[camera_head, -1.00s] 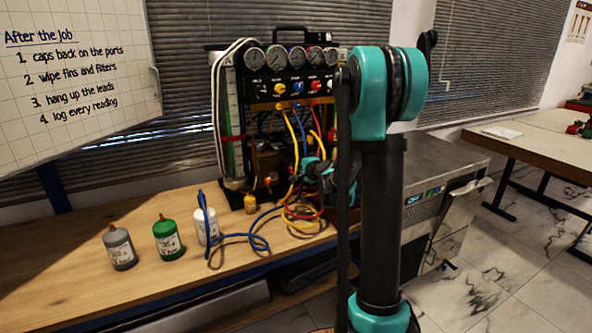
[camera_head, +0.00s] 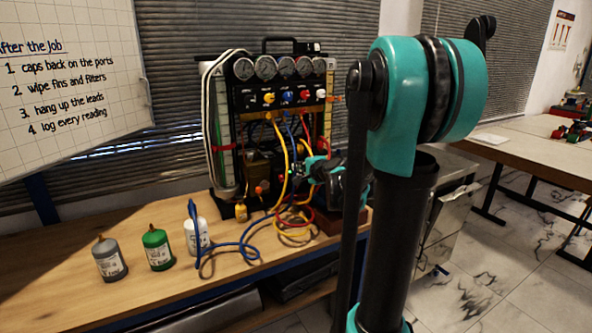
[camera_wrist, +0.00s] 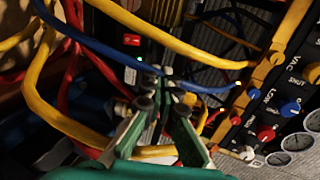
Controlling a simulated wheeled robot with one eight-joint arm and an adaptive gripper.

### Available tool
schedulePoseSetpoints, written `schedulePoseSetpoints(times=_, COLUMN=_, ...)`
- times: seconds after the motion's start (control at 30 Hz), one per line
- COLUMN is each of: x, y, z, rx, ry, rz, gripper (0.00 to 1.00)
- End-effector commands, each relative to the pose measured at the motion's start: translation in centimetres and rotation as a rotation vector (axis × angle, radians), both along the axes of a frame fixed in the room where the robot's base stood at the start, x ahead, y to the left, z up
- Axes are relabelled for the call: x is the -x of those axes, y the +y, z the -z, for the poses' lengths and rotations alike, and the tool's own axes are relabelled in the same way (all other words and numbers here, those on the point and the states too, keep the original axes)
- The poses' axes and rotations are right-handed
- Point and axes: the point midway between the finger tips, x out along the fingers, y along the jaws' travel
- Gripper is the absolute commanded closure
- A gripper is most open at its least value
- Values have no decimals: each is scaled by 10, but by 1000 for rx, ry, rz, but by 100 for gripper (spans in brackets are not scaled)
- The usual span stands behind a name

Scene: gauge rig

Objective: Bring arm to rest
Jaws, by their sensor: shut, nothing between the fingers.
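My gripper shows in the wrist view (camera_wrist: 163,80) with its two fingers closed together and nothing between them. Yellow, blue and red hoses pass close around the fingers there; I cannot tell whether any touches them. In the head view my arm (camera_head: 400,190) stands large at the right of centre, teal and black. Its far end sits low in front of the gauge rig (camera_head: 285,110), among the hoses, and the fingertips are too small to make out there.
The wooden bench (camera_head: 60,285) holds a grey bottle (camera_head: 110,262), a green bottle (camera_head: 157,250) and a white bottle (camera_head: 197,235). A blue hose (camera_head: 235,248) loops over the bench. A whiteboard (camera_head: 70,75) hangs at left. A second table (camera_head: 520,150) stands at right.

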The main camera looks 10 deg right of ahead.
Motion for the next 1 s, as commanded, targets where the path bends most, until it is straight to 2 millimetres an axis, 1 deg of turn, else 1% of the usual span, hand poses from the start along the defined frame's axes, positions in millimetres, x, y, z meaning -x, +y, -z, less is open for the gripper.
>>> schedulePoseSetpoints(times=0.33, x=2, y=1, z=0, rx=4, ry=1, rz=-3, gripper=100)
schedulePoseSetpoints(times=0.37, x=3, y=2, z=1, rx=12, ry=4, rz=-8, gripper=100)
schedulePoseSetpoints(times=0.47, x=21, y=12, z=12, rx=86, ry=23, rz=-55, gripper=100)
schedulePoseSetpoints(times=0.57, x=60, y=28, z=36, rx=248, ry=68, rz=-157, gripper=100)
schedulePoseSetpoints(times=0.6, x=81, y=34, z=50, rx=333, ry=93, rz=-211, gripper=100)
schedulePoseSetpoints(times=0.63, x=98, y=38, z=61, rx=399, ry=114, rz=-253, gripper=100)
schedulePoseSetpoints(times=0.67, x=116, y=41, z=73, rx=467, ry=136, rz=-297, gripper=100)
schedulePoseSetpoints(times=0.7, x=139, y=42, z=89, rx=556, ry=166, rz=-354, gripper=100)
schedulePoseSetpoints(times=0.73, x=157, y=43, z=100, rx=619, ry=189, rz=-398, gripper=100)
schedulePoseSetpoints(times=0.77, x=175, y=42, z=112, rx=684, ry=213, rz=-441, gripper=100)
schedulePoseSetpoints(times=0.8, x=198, y=39, z=126, rx=765, ry=245, rz=-495, gripper=100)
schedulePoseSetpoints(times=0.87, x=231, y=33, z=146, rx=879, ry=294, rz=-574, gripper=100)
schedulePoseSetpoints(times=0.9, x=252, y=27, z=158, rx=947, ry=326, rz=-622, gripper=100)
schedulePoseSetpoints(times=1.0, x=294, y=11, z=181, rx=1085, ry=397, rz=-721, gripper=100)
